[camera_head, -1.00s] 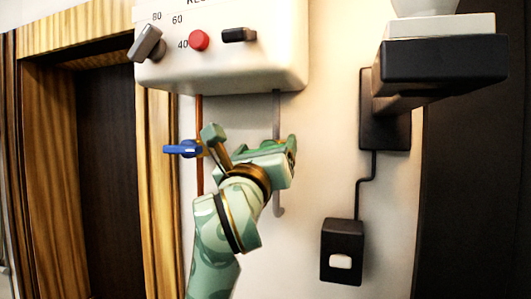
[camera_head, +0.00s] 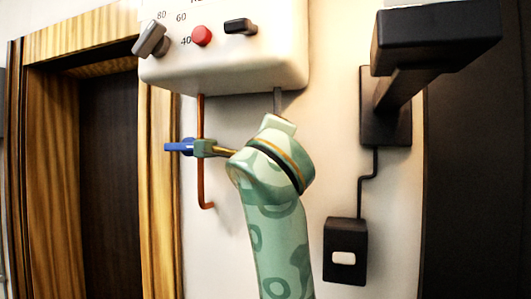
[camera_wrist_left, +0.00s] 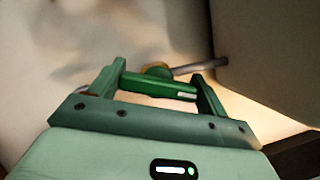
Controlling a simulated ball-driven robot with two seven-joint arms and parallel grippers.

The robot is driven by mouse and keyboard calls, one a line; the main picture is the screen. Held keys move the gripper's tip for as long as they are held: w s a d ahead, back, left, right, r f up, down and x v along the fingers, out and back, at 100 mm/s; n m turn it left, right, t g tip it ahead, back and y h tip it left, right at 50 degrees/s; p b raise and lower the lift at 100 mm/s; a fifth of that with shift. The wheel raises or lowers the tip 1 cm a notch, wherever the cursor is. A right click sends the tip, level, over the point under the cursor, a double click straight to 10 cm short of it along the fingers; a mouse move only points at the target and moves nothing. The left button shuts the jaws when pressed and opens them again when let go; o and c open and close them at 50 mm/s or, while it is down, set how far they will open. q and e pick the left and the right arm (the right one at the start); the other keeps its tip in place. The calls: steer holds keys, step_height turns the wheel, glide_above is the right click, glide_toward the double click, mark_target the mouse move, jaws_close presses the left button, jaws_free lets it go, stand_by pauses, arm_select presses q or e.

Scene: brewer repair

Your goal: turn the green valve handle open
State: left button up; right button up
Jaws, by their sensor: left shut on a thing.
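The green valve handle (camera_wrist_left: 158,86) shows in the left wrist view as a bar lying crosswise between the two fingers of my left gripper (camera_wrist_left: 158,76). The gripper is shut on it, with one finger at each end of the bar. A brass-coloured valve part (camera_wrist_left: 157,70) sits just behind the handle, and a grey pipe (camera_wrist_left: 203,65) runs from there to the right. In the head view my left wrist and forearm hide the green handle and most of the gripper. Only the top of the grey pipe (camera_head: 278,102) shows there. My right gripper is not in view.
A blue valve handle (camera_head: 179,146) on a copper pipe (camera_head: 200,185) is close left of my arm. The white boiler (camera_head: 228,70) with knobs hangs above. A black wall bracket (camera_head: 386,110) and a black switch box (camera_head: 344,252) are to the right.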

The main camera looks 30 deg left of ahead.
arm_select(q)
steer(key=n+g, duration=0.1)
steer(key=n, duration=0.3)
steer(key=shift+f+n+g+b, duration=0.1)
steer(key=shift+n+g+b, duration=0.2)
steer(key=shift+g+b, duration=0.1)
stand_by(0.4)
steer(key=o, duration=1)
steer(key=shift+a, duration=0.1)
steer(key=shift+r+b+v, duration=0.2)
steer(key=shift+b+v, duration=1.55)
steer(key=shift+v, duration=6.45)
steer(key=shift+a, duration=0.15)
